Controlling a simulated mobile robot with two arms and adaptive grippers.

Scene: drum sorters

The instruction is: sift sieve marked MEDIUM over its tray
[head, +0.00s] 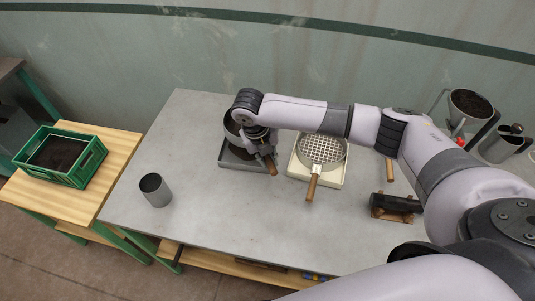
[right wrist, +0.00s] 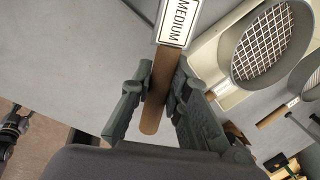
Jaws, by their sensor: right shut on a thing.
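My right gripper (head: 264,152) is shut on the wooden handle (right wrist: 161,85) of the sieve marked MEDIUM. The label (right wrist: 178,20) shows close up in the right wrist view, just beyond the fingers. In the head view the sieve's dark round rim (head: 231,124) shows to the left of my wrist, partly hidden by it. A dark grey tray (head: 237,163) lies beneath the sieve. I cannot tell whether the sieve touches the tray. The sieve's mesh is hidden. My left gripper is not in view.
A coarse-mesh sieve (head: 321,150) lies on a cream tray (head: 298,170) just right. A grey cup (head: 155,189) stands at the table's left. A green crate of soil (head: 98,163) is on a wooden side table. A dark cylinder (head: 396,205) lies right. The front middle is clear.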

